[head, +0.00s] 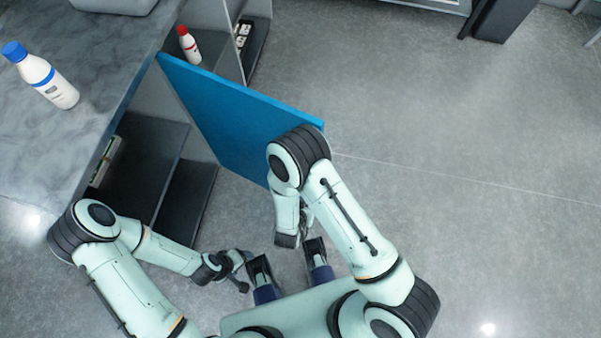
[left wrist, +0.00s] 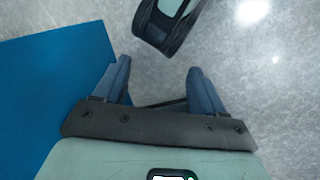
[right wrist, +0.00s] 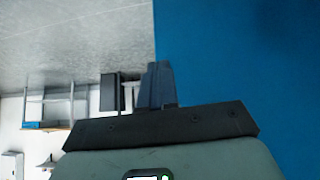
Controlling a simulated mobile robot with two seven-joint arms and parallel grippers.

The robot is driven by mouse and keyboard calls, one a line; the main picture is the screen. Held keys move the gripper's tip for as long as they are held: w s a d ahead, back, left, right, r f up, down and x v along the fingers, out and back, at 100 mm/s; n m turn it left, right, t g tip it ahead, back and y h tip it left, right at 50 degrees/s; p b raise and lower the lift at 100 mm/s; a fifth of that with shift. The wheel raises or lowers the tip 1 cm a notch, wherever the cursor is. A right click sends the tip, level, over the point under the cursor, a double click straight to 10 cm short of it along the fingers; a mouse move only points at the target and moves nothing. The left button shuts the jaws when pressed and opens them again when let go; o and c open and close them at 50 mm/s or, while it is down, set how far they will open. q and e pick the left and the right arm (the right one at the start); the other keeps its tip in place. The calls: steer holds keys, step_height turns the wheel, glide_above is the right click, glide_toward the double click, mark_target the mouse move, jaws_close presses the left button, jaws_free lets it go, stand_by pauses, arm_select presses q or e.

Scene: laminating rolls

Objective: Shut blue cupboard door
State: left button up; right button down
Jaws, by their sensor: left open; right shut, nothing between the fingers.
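The blue cupboard door (head: 235,115) stands open in the head view, swung out from the counter into the room. The dark cupboard shelves (head: 150,160) are exposed to its left. The door also fills the left side of the left wrist view (left wrist: 50,95) and the right side of the right wrist view (right wrist: 240,60). My left gripper (left wrist: 160,85) is open and empty, with the door left of its fingers. My right gripper (right wrist: 157,85) is shut and empty, its fingers just beside the door's edge in that view; contact cannot be told. My right arm hides part of the door in the head view.
A grey counter (head: 75,105) runs along the left with a blue-capped bottle (head: 45,78) on it. A red-capped bottle (head: 189,45) stands behind the door. The grey floor (head: 450,130) to the right is clear.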

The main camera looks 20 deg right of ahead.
steer(key=s+a+r+m+t+h+b, duration=0.2)
steer(key=a+r+m+t+h+b, duration=0.1)
steer(key=a+r+t+h+b, duration=0.55)
arm_select(q)
steer(key=w+a+f+t, duration=0.1)
steer(key=w+f, duration=0.2)
steer(key=f, duration=0.2)
steer(key=w+a+f+t+y, duration=0.1)
steer(key=w+a+f, duration=0.1)
steer(key=w+f, duration=0.2)
steer(key=shift+a+f+n+b, duration=0.3)
steer(key=shift+f+b, duration=0.15)
steer(key=shift+f, duration=0.65)
arm_select(e)
steer(key=w+d+r+g, duration=0.1)
steer(key=w+d+g, duration=0.1)
steer(key=w+d, duration=0.7)
steer(key=shift+w+d+g, duration=0.25)
steer(key=shift+d+g, duration=0.1)
steer(key=shift+d, duration=0.3)
steer(key=shift+r+y, duration=0.1)
steer(key=shift+y, duration=0.15)
